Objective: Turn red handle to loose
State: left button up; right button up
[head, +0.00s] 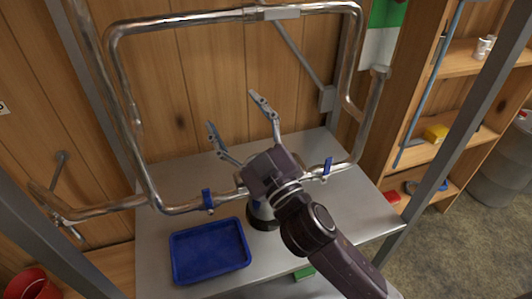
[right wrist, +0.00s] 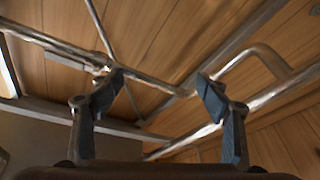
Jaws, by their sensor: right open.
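I see no handle that is clearly red on the pipework. The metal pipe loop (head: 235,18) stands over the grey table, with a blue handle (head: 207,199) on its lower run at left and another blue handle (head: 327,167) at right. My right gripper (head: 232,110) is open and empty, raised in front of the loop with its fingers pointing up and away. Its arm hides part of the lower pipe and a pot-like thing (head: 262,212) below. In the right wrist view, the open fingers (right wrist: 160,84) frame pipes and the wood wall, with nothing between them. My left gripper is out of view.
A blue tray (head: 210,250) lies on the grey table (head: 160,225). A red bucket (head: 32,284) stands at lower left. A wooden shelf (head: 470,125) at right holds a yellow thing (head: 435,133) and a red thing (head: 392,197). Grey posts (head: 445,140) stand near the right side.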

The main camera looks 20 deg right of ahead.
jog(key=s+a+r+n+g+y, duration=0.3)
jog(key=s+a+r+n+y, duration=0.2)
jog(key=a+r+n+y, duration=0.6)
jog(key=s+a+f+n+g+y, duration=0.2)
jog(key=s+a+n+g+y, duration=0.45)
jog(key=n+g, duration=0.6)
jog(key=s+a+f+n+g+h, duration=0.3)
jog(key=a+f+n+g+h, duration=0.15)
jog(key=f+n+h, duration=0.2)
jog(key=w+d+f+t+h, duration=0.1)
jog(key=w+d+f+h, duration=0.65)
jog(key=d+f, duration=0.4)
jog(key=w+d+m+t+h, duration=0.1)
jog(key=w+d+h, duration=0.35)
jog(key=d, duration=0.45)
jog(key=w+d+m+t+h, duration=0.25)
jog(key=d+h, duration=0.25)
jog(key=d, duration=0.5)
jog(key=shift+n+g+y, duration=0.3)
jog(key=shift+n+g, duration=0.05)
jog(key=shift+n, duration=0.1)
jog(key=p+x, duration=0.1)
jog(key=x, duration=0.2)
jog(key=w+p+x, duration=0.1)
jog(key=p+x, duration=0.1)
jog(key=x, duration=0.1)
jog(key=shift+a, duration=0.2)
jog(key=shift+w+f+p, duration=0.2)
jog(key=shift+f+p, duration=0.1)
jog(key=shift+f, duration=0.25)
